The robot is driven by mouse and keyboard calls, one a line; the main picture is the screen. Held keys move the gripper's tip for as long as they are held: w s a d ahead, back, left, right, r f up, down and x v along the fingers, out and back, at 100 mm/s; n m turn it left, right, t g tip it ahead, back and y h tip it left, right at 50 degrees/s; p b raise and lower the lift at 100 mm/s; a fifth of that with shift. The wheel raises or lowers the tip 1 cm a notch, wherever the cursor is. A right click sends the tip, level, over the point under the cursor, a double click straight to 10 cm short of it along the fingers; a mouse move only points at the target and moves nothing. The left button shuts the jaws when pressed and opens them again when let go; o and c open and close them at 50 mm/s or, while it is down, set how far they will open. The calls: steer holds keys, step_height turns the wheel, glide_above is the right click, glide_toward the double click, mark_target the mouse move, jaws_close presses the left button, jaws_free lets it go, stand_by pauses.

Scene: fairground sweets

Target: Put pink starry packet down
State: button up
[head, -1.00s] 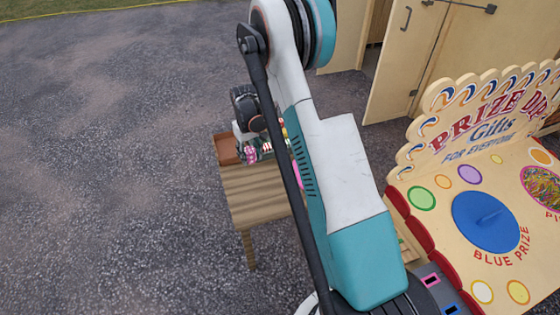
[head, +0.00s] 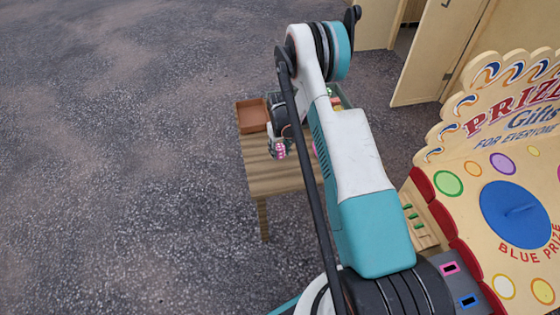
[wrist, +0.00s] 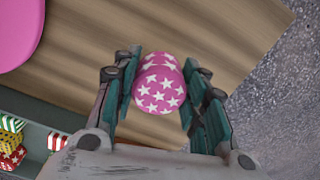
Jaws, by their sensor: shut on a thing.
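The pink starry packet (wrist: 158,90) is pink with white stars and sits between the two fingers of my gripper (wrist: 160,95) in the wrist view. My gripper is shut on it. Behind it in the wrist view is the wooden table (wrist: 120,25). In the head view the packet (head: 280,150) shows as a small pink patch at my gripper (head: 276,147), over the table (head: 262,182). Whether the packet touches the tabletop I cannot tell.
A brown open box (head: 252,115) stands at the table's far left corner. A grey-green tray (wrist: 45,140) holds several patterned packets. A flat pink round thing (wrist: 18,30) lies at the wrist view's upper left. Bare tabletop lies around my gripper. The prize stall (head: 440,205) stands to the right.

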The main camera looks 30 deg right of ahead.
mark_target(280, 164)
steer(key=shift+f+b, duration=0.8)
steer(key=shift+f, duration=1.7)
steer(key=shift+f, duration=0.1)
steer(key=o, duration=1.1)
steer(key=shift+c, duration=0.2)
